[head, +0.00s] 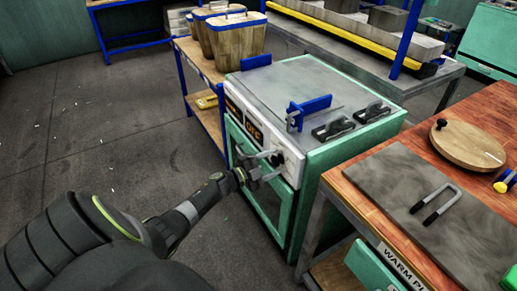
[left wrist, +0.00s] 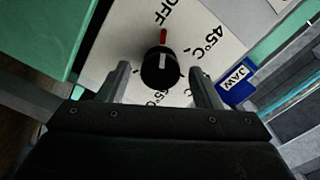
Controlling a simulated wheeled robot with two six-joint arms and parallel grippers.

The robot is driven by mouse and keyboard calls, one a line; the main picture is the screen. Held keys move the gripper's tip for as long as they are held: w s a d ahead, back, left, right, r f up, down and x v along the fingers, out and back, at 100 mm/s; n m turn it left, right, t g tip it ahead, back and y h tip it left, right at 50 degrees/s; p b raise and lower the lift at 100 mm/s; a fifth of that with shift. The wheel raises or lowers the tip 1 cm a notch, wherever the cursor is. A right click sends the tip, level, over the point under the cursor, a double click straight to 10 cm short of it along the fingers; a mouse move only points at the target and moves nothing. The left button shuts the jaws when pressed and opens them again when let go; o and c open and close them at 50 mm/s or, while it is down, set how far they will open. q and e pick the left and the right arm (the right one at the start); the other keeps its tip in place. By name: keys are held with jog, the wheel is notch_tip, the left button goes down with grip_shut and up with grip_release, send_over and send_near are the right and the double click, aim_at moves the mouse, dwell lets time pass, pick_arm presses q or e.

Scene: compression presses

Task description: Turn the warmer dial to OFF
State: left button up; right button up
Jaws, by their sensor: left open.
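The warmer (head: 300,85) is a green cabinet with a grey top and a white front panel. Its dial is a round black knob (left wrist: 160,70) with a pale line on it, in the middle of the left wrist view. A red mark at its upper edge points up to the printed word OFF (left wrist: 168,13); a 45°C label (left wrist: 205,42) is to the right. My left gripper (head: 265,166) is open at the panel and partly hides the dial in the head view. In the left wrist view its fingers (left wrist: 160,82) stand either side of the knob, with gaps. My right gripper is not in view.
A wooden bench (head: 345,180) with a grey plate stands close on the right.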

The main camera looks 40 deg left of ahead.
pick_arm(q)
jog(key=v, duration=1.7)
jog(key=shift+s, duration=0.15)
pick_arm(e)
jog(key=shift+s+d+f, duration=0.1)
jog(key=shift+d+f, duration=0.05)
